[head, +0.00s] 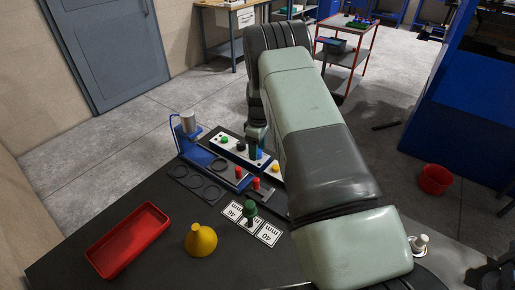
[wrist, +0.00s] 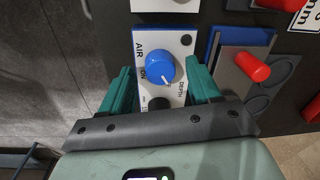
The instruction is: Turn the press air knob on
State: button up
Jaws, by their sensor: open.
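The press air knob is round and blue (wrist: 158,68) on a white panel (wrist: 186,42) marked AIR, with ON printed beside the knob. A small white mark shows near its lower edge in the wrist view; I cannot tell its exact setting. My gripper (wrist: 159,72) is open, its two green fingers on the left and right of the knob, with visible gaps. I cannot tell how far above the panel the fingertips are. In the head view the blue knob (head: 259,154) shows just under my gripper (head: 257,139).
A red-topped part (wrist: 253,67) stands right of the panel. Left of the press are black rings (head: 197,181) on a plate, a red tray (head: 128,240) and a yellow funnel (head: 201,241). A green-knobbed part (head: 250,208) stands on number cards.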

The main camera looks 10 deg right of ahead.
jog(key=shift+f, duration=0.1)
jog(key=c, duration=1)
jog(key=shift+c, duration=0.2)
jog(key=shift+m, duration=0.3)
jog(key=m, duration=0.3)
jog(key=shift+m, duration=0.3)
jog(key=m, duration=0.4)
jog(key=shift+m, duration=0.3)
jog(key=m, duration=0.4)
jog(key=shift+d+m+t, duration=0.1)
jog(key=shift+m+t, duration=0.2)
jog(key=shift+s+m, duration=0.1)
jog(key=shift+m, duration=2.1)
